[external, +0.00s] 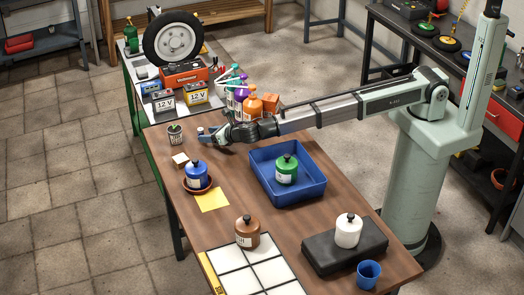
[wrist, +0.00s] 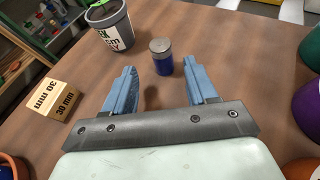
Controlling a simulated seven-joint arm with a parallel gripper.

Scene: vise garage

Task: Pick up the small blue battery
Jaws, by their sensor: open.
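The small blue battery (wrist: 161,62) stands upright on the wooden table, a blue cylinder with a grey top. In the external view the battery (external: 200,131) is small, close by my fingers. My gripper (external: 213,136) is low over the far part of the table. In the wrist view my gripper (wrist: 159,68) has its two blue fingers spread apart. The battery shows just beyond the fingertips, between their lines and a little nearer the right finger. Nothing is between the fingers, and the battery is fully visible there.
A labelled grey pot (wrist: 112,27) stands left of the battery, and a 30 mm wooden block (wrist: 52,98) lies farther left. Purple and orange bottles (external: 250,103) stand right of my gripper. A blue bottle (external: 196,174) sits on a saucer. A blue tray (external: 300,190) holds a green bottle.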

